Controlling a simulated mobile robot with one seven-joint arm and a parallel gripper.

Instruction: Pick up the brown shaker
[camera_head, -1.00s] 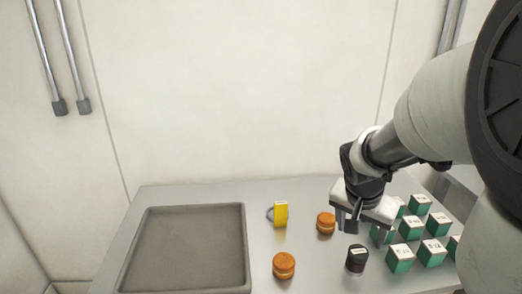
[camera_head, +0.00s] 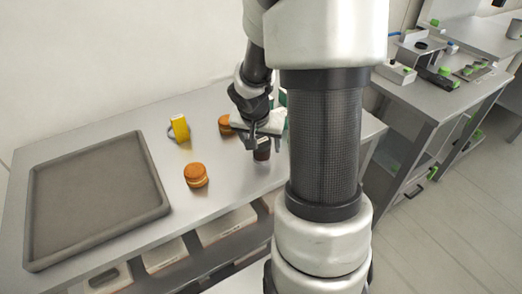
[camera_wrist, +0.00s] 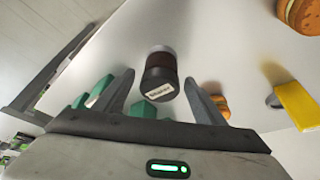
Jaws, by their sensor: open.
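The brown shaker (camera_wrist: 161,72) shows in the wrist view with a dark cap and a white label on it. It stands between and just beyond the two fingers of my open gripper (camera_wrist: 160,92). In the head view the shaker (camera_head: 262,154) is partly hidden by my gripper (camera_head: 262,138), which hangs over it. I cannot tell whether the fingers touch it. Nothing is held.
A grey tray (camera_head: 160,213) lies on the left of the table. A yellow mug (camera_head: 180,128) and two orange macaron-like rounds (camera_head: 196,175) (camera_head: 225,124) stand nearby. Green boxes (camera_wrist: 144,109) sit beside the shaker. A workbench (camera_head: 400,95) stands at right.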

